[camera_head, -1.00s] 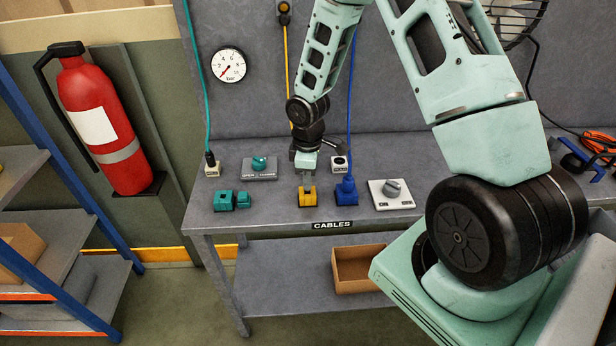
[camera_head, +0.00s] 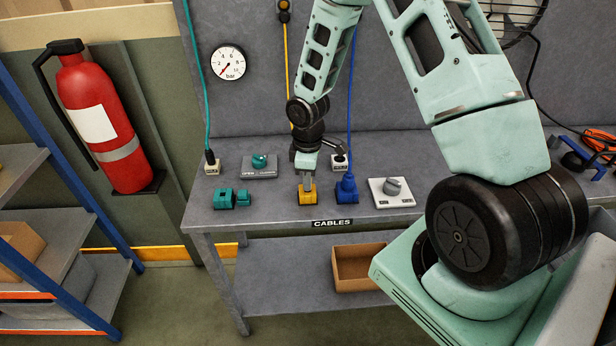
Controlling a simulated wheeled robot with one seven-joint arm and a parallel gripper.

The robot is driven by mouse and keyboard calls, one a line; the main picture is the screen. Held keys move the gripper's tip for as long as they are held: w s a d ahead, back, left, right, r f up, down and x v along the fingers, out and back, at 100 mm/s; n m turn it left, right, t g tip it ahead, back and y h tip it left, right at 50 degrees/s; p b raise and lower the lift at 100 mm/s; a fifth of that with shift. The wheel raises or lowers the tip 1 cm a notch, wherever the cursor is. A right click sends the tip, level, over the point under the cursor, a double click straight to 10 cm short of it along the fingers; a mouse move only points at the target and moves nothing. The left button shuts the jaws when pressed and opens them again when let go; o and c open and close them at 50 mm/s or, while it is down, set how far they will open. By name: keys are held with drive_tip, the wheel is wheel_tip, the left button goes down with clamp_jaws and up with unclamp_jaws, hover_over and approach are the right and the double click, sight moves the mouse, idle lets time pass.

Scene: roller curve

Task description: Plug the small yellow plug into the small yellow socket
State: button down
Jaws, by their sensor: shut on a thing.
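The yellow socket (camera_head: 307,197) sits near the front edge of the bench, above the CABLES label. My gripper (camera_head: 307,185) points down right over it, its jaws shut, with the fingertips at the top of the yellow block. The yellow cable (camera_head: 287,75) hangs from the back panel and runs down behind my wrist. The yellow plug cannot be made out apart from the socket and fingers, so how deep it sits cannot be told.
A blue plug and socket (camera_head: 347,190) stand close on the right, with a grey knob panel (camera_head: 391,192) beyond. Teal blocks (camera_head: 224,199) lie to the left. Behind are a teal-knob panel (camera_head: 259,166), a white socket holding a black plug (camera_head: 211,165) and another white socket (camera_head: 339,163).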

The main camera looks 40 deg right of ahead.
drive_tip(key=shift+f, duration=0.25)
drive_tip(key=c, duration=1.2)
unclamp_jaws()
drive_tip(key=shift+r, duration=0.1)
wheel_tip(320, 180, up, 17)
drive_tip(key=shift+r+b, duration=0.15)
drive_tip(key=shift+b, duration=0.85)
